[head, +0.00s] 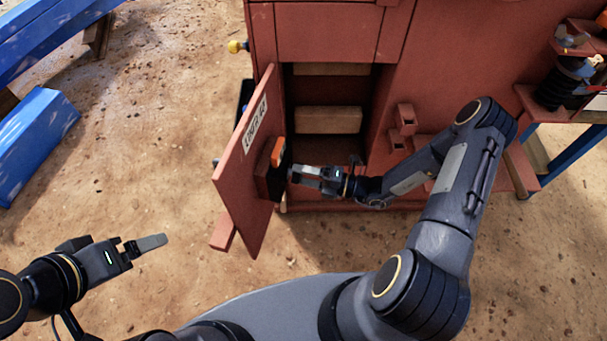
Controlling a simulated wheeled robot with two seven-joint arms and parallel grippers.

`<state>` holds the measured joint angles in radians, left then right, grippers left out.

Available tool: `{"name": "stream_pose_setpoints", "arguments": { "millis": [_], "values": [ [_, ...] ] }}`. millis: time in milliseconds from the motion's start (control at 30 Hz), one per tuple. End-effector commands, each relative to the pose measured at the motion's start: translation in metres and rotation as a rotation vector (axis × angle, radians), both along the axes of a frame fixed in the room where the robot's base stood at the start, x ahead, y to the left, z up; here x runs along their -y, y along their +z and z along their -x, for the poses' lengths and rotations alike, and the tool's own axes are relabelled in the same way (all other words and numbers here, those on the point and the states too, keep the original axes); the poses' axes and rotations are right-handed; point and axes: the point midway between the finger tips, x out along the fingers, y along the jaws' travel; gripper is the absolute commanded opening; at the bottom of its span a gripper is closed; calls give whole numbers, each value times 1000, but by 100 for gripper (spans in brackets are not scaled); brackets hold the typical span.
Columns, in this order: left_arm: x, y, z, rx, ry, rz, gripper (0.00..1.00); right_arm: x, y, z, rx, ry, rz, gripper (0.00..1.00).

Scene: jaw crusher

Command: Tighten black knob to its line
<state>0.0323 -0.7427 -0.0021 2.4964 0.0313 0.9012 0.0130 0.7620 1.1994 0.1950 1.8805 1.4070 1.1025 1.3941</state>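A red door (240,170) stands open on the red machine, with a white lettered label (254,130) near its upper edge. A dark block (266,182) sits on the door's inner side, with an orange piece (278,150) above it. A black part next to my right fingertips may be the black knob, but its shape and any line on it are too small to tell. My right gripper (293,173) points left at this dark part; contact and finger gap cannot be made out. My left gripper (150,243) hangs over bare ground, away from the door, with nothing visible in it.
The open compartment holds brown blocks (328,120) on its shelves. Red square tubes (405,120) stick out right of it. A blue-legged table (565,115) with a black spring-like part stands at right. Blue beams (40,135) lie at left. Sandy ground between is clear.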

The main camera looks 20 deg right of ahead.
Motion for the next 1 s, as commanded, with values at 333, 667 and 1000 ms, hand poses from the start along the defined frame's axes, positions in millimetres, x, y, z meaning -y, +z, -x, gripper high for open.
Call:
{"name": "stream_pose_setpoints", "arguments": {
  "millis": [333,667,1000],
  "values": [
    [0,0,0,0,0,0,89,0,0,0,1,0,1,72],
    [0,-1,0,0,0,0,89,30,-1,17,0,-4,3,72],
    [0,-1,0,0,0,0,89,66,0,39,0,-2,1,72]
  ]
}}
